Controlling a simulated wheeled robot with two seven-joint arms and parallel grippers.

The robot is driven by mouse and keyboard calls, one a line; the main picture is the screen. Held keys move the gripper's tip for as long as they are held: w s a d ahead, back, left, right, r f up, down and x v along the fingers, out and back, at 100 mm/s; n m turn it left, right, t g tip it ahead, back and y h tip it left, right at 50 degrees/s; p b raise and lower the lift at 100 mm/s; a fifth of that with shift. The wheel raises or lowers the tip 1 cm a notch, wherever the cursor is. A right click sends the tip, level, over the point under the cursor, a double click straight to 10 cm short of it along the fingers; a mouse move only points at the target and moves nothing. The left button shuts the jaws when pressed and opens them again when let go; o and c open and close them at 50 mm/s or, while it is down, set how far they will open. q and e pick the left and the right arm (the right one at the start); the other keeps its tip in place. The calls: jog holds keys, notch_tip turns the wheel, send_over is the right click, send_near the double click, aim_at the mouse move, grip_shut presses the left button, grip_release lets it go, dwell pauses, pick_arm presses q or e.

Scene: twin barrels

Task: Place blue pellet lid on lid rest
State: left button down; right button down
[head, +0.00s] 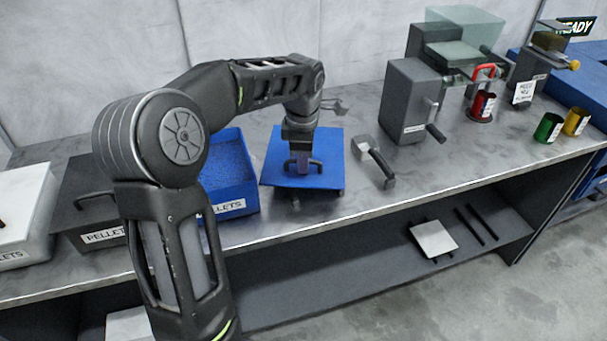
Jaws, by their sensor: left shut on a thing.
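The blue pellet lid (331,150) is a flat blue plate with a dark handle, just right of the open blue pellet box (231,190). My left gripper (302,166) points down over the lid and is shut on its handle. Blue pellets show inside the box. A small dark part shows under the lid's front edge and may belong to the lid rest; the rest of it is hidden. I cannot tell whether the lid touches anything below. My right gripper is not in view.
A scoop (375,158) with a dark handle lies right of the lid. Further right are a grey machine (405,95), a red cup (483,107), a green cup (548,127) and a yellow cup (575,121). A dark pellet box (88,205) stands at left. Bare bench lies before the machine.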

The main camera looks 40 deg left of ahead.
pick_arm(q)
notch_tip(320, 180, down, 4)
jog(key=shift+f, duration=0.25)
jog(key=c, duration=1.5)
grip_release()
jog(key=shift+r, duration=0.15)
notch_tip(320, 180, up, 12)
jog(key=s+d, duration=0.1)
jog(key=shift+s+f, duration=0.2)
jog(key=shift+s, duration=0.15)
